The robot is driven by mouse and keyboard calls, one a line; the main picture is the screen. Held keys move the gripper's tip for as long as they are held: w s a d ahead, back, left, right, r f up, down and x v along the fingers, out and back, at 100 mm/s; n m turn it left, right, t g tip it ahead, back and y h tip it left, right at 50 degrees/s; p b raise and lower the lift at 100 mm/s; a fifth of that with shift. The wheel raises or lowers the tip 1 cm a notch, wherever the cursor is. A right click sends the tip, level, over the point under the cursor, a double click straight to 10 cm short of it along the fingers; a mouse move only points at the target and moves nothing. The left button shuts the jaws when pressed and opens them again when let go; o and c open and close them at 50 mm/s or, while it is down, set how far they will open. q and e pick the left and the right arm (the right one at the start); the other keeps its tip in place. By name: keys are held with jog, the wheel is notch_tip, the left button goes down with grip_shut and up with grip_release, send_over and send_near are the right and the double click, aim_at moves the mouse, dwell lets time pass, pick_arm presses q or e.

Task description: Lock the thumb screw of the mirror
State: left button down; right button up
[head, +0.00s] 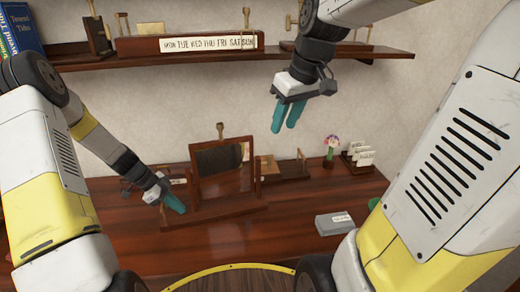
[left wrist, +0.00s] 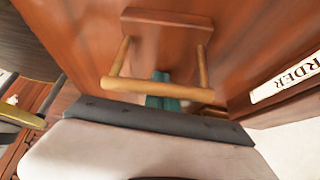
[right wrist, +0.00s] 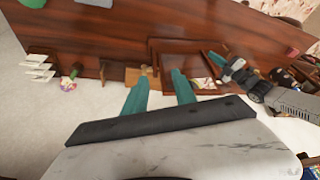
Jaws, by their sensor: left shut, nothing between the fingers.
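The mirror (head: 218,160) stands on the wooden desk in a dark wood frame with a dark glass. A small brass-coloured knob (head: 220,131) shows just above its top edge; I cannot tell whether it is the thumb screw. My left gripper (head: 174,204) is low beside the mirror's left post, with its teal fingers together and empty. In the left wrist view, its fingers (left wrist: 168,92) are partly hidden behind a wooden bar on two pegs (left wrist: 155,88). My right gripper (head: 288,117) hangs above and right of the mirror. Its teal fingers (right wrist: 160,92) are apart and empty.
A wall shelf (head: 350,52) with a weekday sign (head: 207,43) runs above the desk. A flower pot (head: 331,148), a card holder (head: 357,154) and a grey box (head: 335,223) are on the right. The desk's front middle (head: 250,230) is clear.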

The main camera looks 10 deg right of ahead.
jog(key=w+d+f+n+g+y, duration=0.15)
jog(key=w+d+f+n, duration=0.25)
jog(key=w+f, duration=0.65)
jog(key=w+d+f+n+g+y, duration=0.1)
jog(key=w+d+f+n+g, duration=0.3)
jog(key=w+f, duration=0.6)
jog(key=r+n, duration=0.2)
jog(key=n, duration=0.4)
send_over(271, 168)
jog(key=w+d, duration=0.1)
jog(key=w, duration=0.1)
jog(key=f, duration=0.2)
jog(key=s+a+f, duration=0.1)
jog(key=shift+f+g, duration=0.1)
jog(key=shift+g, duration=0.25)
